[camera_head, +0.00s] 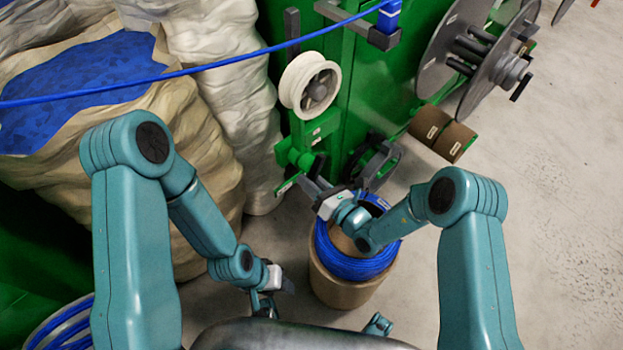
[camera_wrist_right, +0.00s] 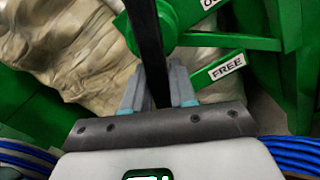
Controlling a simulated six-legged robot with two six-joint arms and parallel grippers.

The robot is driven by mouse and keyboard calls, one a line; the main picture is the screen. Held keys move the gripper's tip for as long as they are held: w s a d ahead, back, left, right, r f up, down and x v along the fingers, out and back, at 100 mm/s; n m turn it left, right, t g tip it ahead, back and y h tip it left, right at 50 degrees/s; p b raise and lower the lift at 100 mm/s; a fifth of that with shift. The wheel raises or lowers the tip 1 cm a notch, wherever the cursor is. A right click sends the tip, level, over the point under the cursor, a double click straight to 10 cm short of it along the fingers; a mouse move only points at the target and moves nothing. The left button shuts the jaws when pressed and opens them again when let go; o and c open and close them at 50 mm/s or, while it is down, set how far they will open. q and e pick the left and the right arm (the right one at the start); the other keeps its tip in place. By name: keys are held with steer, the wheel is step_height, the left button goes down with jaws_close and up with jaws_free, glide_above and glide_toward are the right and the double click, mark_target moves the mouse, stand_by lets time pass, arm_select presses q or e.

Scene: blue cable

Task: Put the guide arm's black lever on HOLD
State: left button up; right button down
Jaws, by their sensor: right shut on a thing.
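The guide arm (camera_head: 308,130) is a green assembly below a cream pulley wheel. Its black lever (camera_wrist_right: 150,50) runs from a green round boss down between the fingertips of my right gripper (camera_wrist_right: 158,95). The fingers are shut on the lever from both sides. A white FREE label (camera_wrist_right: 226,67) sits on a green plate to the right of the lever, apart from it. A second label (camera_wrist_right: 210,3) is cut off at the top edge. In the head view my right gripper (camera_head: 312,190) is at the guide arm's lower end. My left gripper (camera_head: 272,298) hangs low at the left, away from the lever; its jaw opening is unclear.
A cardboard drum with a blue cable coil (camera_head: 345,262) stands under my right wrist. A blue cable (camera_head: 180,73) crosses the upper left. Large sacks (camera_head: 215,65) stand at the left. A grey reel (camera_head: 470,55) is at upper right.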

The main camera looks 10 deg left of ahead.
stand_by(0.3)
steer(key=c, duration=1)
jaws_free()
steer(key=p+v, duration=0.2)
steer(key=v, duration=1.4)
steer(key=shift+s, duration=0.15)
steer(key=shift+d, duration=0.15)
